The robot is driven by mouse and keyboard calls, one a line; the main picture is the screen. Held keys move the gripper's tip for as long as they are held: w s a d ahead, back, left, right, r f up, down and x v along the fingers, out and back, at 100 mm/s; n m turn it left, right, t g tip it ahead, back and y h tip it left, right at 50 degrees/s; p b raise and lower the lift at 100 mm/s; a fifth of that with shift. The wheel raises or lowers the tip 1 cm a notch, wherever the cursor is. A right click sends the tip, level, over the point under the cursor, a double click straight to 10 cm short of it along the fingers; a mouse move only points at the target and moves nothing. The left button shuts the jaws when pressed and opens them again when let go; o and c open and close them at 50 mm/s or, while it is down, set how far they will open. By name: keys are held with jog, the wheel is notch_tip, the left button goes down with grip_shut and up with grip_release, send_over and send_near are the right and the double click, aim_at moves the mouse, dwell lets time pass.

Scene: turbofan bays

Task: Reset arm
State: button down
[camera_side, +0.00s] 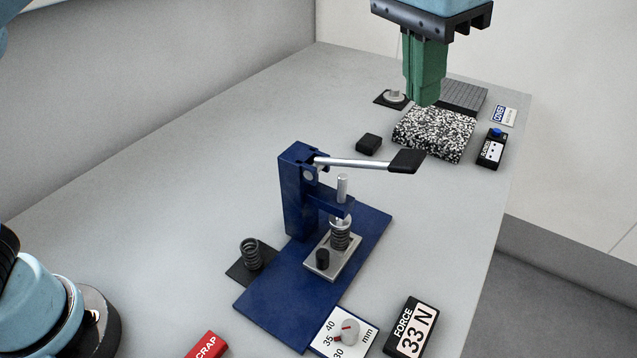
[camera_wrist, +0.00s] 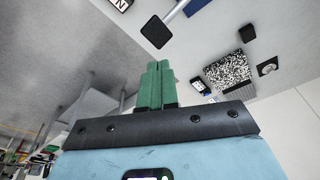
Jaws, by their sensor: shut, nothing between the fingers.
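My gripper (camera_side: 424,100) has green fingers closed together with nothing between them. In the side view it hangs from the top, pointing down, in front of or above the black-and-white speckled block (camera_side: 434,134); the exact height is unclear. In the wrist view the green fingers (camera_wrist: 156,66) are side by side, touching, and the speckled block (camera_wrist: 228,70) is to their right. The blue lever press (camera_side: 300,190) stands mid-table, its lever with black handle (camera_side: 406,161) reaching right. A coiled spring (camera_side: 340,236) stands upright on the press's metal plate (camera_side: 335,262).
Another spring (camera_side: 251,253) stands on a dark pad left of the press. A dial card (camera_side: 343,334), a force display (camera_side: 411,327) and a red scrap label (camera_side: 207,345) are in front. A small black block (camera_side: 368,143) and a blue-button box (camera_side: 491,149) flank the speckled block. The table's left is clear.

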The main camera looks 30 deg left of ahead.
jog(key=a+f+n+t, duration=0.1)
jog(key=a+f+n, duration=0.1)
jog(key=a, duration=0.8)
jog(key=a+f+n+t, duration=0.1)
jog(key=a+f+t, duration=0.15)
jog(key=a, duration=0.65)
jog(key=s+a+f+n+t, duration=0.1)
jog(key=s+a+f, duration=0.3)
jog(key=a+f, duration=0.2)
jog(key=s+a+f+n+y, duration=0.1)
jog(key=s+a+f+n, duration=0.1)
jog(key=s+a+f, duration=0.2)
jog(key=a+f, duration=0.3)
jog(key=shift+t, duration=0.35)
jog(key=shift+r, duration=0.1)
